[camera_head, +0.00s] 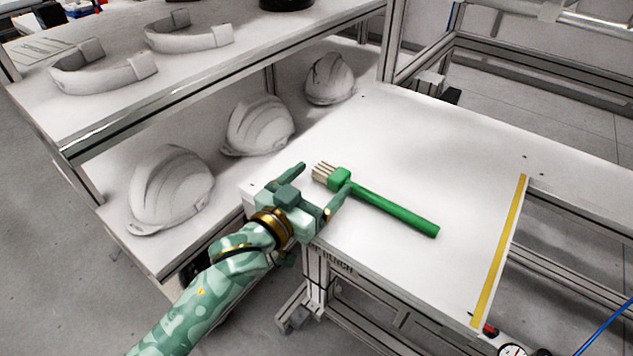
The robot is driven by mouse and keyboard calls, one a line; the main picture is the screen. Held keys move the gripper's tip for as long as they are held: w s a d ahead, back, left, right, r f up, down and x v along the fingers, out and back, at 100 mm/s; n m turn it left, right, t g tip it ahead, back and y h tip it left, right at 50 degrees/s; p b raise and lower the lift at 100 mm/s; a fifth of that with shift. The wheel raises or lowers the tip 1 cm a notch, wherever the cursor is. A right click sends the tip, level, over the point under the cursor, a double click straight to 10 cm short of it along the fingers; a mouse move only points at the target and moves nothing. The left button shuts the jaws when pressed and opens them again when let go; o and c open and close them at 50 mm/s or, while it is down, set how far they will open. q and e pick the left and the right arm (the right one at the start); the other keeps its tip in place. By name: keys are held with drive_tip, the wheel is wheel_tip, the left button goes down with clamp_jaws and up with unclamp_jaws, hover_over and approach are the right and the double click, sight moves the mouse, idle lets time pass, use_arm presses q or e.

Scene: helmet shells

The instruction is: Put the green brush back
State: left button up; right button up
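The green brush (395,209) lies on the white table top (430,145). Its head and pale bristles point to the upper left, and its handle runs to the lower right. My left gripper (325,177) is at the table's left edge, close to the brush head. Its two fingers are spread apart, one left of the bristles and one near the neck of the brush, partly overlapping it in the picture. I cannot tell whether that finger touches the brush. My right gripper is not in view.
A yellow strip (500,250) runs along the table's right part. White helmet shells (259,126) stand on a lower shelf at the left, with grey curved bands (105,72) on the shelf above. The table's middle and back are clear. A gauge (512,350) shows at the bottom.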

use_arm(q)
drive_tip(key=shift+r, duration=0.2)
drive_tip(key=p+v, duration=0.4)
drive_tip(key=v, duration=0.8)
